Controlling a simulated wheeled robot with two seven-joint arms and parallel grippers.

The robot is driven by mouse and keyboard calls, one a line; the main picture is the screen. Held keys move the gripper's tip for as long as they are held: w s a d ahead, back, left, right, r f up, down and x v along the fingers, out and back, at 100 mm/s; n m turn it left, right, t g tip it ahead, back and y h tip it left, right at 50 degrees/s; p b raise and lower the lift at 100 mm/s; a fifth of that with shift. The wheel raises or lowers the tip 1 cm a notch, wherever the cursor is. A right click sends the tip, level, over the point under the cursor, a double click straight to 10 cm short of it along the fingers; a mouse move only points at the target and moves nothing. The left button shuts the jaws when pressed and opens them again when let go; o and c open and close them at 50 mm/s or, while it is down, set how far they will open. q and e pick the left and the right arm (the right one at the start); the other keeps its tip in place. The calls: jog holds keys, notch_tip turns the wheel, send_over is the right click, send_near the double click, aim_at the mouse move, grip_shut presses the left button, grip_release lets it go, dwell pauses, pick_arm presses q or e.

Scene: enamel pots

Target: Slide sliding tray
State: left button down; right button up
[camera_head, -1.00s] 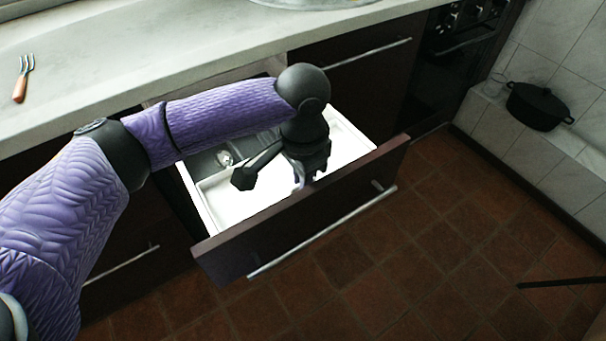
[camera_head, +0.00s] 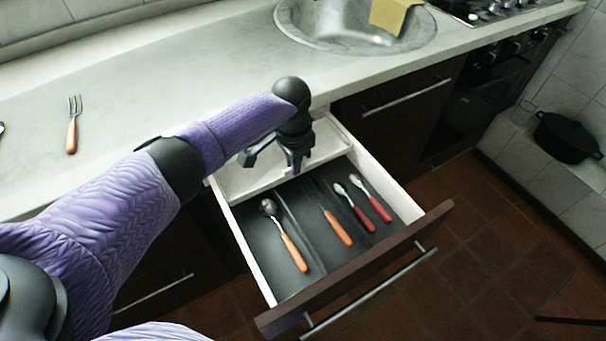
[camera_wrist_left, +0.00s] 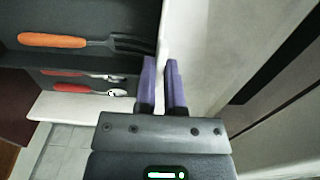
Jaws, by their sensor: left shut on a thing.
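The white sliding tray (camera_head: 237,181) sits at the back of the open drawer (camera_head: 345,290), under the counter's edge. My left gripper (camera_head: 296,168) points down at the tray's front wall. In the left wrist view, its purple fingers (camera_wrist_left: 162,86) are shut on the white wall of the tray (camera_wrist_left: 165,35). The front of the drawer is uncovered, with its dark divided floor in view. My right gripper is not in view.
The drawer holds an orange-handled spoon (camera_head: 287,238), an orange-handled fork (camera_wrist_left: 62,41) and two red-handled spoons (camera_head: 372,200). A fork (camera_head: 72,130) lies on the counter (camera_head: 170,75). A sink (camera_head: 345,40) and a black pot (camera_head: 566,138) are farther right.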

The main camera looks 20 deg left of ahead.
aim_at(286, 163)
pick_arm(q)
jog(key=shift+w+a+f+b, duration=0.2)
jog(key=shift+w+a+b, duration=0.55)
jog(key=shift+a, duration=0.15)
jog(key=shift+w+a+r+b, duration=0.2)
jog(key=shift+w+a+b, duration=0.15)
jog(key=shift+a, duration=0.2)
jog(key=shift+w, duration=0.1)
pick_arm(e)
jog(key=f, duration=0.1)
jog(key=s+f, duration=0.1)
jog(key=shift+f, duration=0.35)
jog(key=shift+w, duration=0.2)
pick_arm(q)
jog(key=c, duration=1)
grip_release()
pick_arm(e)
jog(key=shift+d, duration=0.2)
pick_arm(q)
jog(key=shift+r, duration=0.1)
